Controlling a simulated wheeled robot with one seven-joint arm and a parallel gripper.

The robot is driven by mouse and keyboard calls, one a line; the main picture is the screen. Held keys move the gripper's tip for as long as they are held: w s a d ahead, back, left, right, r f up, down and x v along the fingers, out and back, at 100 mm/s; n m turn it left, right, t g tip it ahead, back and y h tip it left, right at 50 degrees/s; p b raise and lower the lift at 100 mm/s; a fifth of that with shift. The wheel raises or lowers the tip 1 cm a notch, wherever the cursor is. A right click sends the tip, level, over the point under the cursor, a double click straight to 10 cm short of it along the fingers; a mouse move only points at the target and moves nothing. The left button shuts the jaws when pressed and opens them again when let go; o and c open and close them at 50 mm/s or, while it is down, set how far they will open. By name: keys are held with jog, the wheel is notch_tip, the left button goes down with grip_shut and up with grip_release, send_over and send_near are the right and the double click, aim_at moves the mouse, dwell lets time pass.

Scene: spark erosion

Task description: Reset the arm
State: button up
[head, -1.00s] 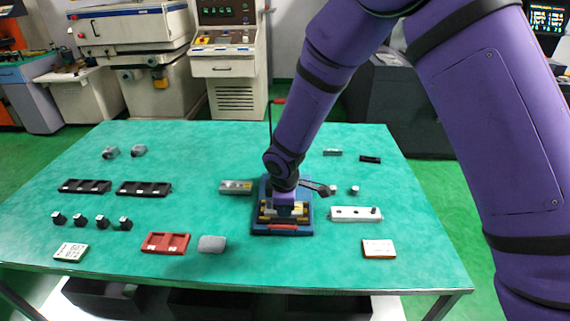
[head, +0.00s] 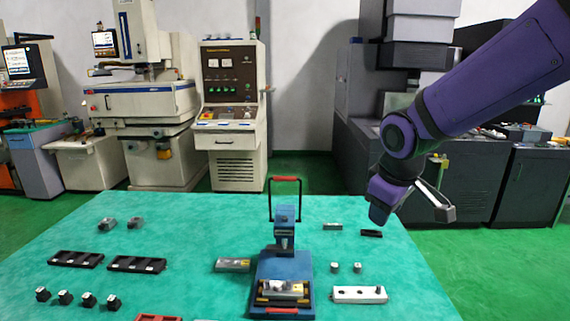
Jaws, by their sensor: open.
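My purple arm reaches in from the right. The blue press-like fixture (head: 285,262) stands at the table's middle, apart from my gripper. A grey metal piece with yellowish parts (head: 285,287) lies in its base.
A white block with holes (head: 359,294) and two small cylinders (head: 345,267) lie right of the fixture. Black trays (head: 76,259) and several small dark cubes (head: 65,297) lie at left. Grey machines (head: 480,185) stand behind my gripper. The table's back strip is mostly clear.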

jog(key=s+d+r+m, duration=0.2)
jog(key=s+d, duration=0.1)
jog(key=s, duration=0.3)
jog(key=s+d+r+m+t, duration=0.1)
jog(key=s+d+r+m, duration=0.2)
jog(key=s, duration=0.4)
jog(key=s+d+r+m, duration=0.3)
jog(key=s+d, duration=0.1)
jog(key=s, duration=0.3)
jog(key=shift+s+d+r, duration=0.2)
jog(key=shift+d, duration=0.15)
dwell(0.8)
